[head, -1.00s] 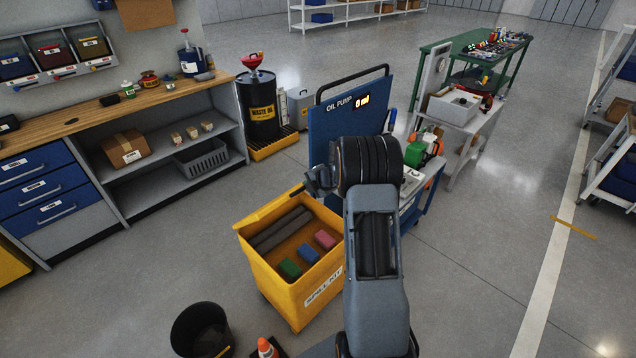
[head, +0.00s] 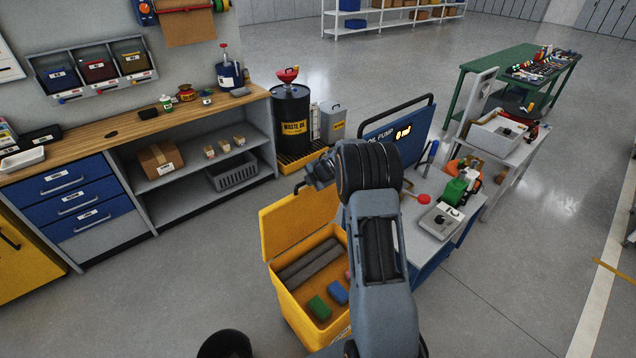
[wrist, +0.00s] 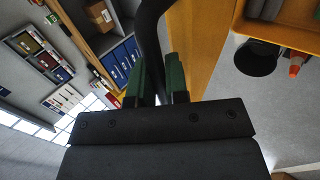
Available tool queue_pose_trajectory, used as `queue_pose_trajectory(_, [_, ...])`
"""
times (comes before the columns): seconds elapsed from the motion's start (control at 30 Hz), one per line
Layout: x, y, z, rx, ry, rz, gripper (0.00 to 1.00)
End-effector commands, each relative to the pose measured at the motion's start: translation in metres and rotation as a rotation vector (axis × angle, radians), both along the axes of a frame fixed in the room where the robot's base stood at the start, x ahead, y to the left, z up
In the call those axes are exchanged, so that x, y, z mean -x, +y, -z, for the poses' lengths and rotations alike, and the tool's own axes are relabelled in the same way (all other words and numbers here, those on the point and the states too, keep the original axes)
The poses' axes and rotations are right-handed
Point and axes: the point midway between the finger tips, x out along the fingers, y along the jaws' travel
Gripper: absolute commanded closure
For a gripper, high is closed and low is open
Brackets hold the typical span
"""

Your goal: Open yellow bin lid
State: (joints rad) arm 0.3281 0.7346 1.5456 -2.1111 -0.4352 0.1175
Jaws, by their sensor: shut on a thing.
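The yellow bin (head: 290,297) stands on the floor, in the lower middle of the head view. Its lid (head: 297,222) stands raised at the bin's far side, and the inside is open to view. Dark rolls (head: 308,262), a green block (head: 319,308) and a blue block (head: 338,291) lie inside. My gripper (head: 303,187) is at the lid's top edge. In the wrist view its green fingers (wrist: 158,80) are shut on a dark curved bar handle (wrist: 150,30) beside the yellow lid (wrist: 192,45). My arm hides the bin's right part.
A blue oil pump cart (head: 430,245) stands just right of the bin, behind my arm. A black bucket (head: 225,345) is at the near left; the wrist view also shows an orange cone (wrist: 295,65). A workbench (head: 130,125) runs along the left. Floor between bench and bin is clear.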

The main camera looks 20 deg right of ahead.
Motion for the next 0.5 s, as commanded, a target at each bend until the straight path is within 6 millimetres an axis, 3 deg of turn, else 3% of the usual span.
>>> queue_pose_trajectory(0.5, [-0.020,0.007,-0.002,-0.009,0.005,0.004,1.00])
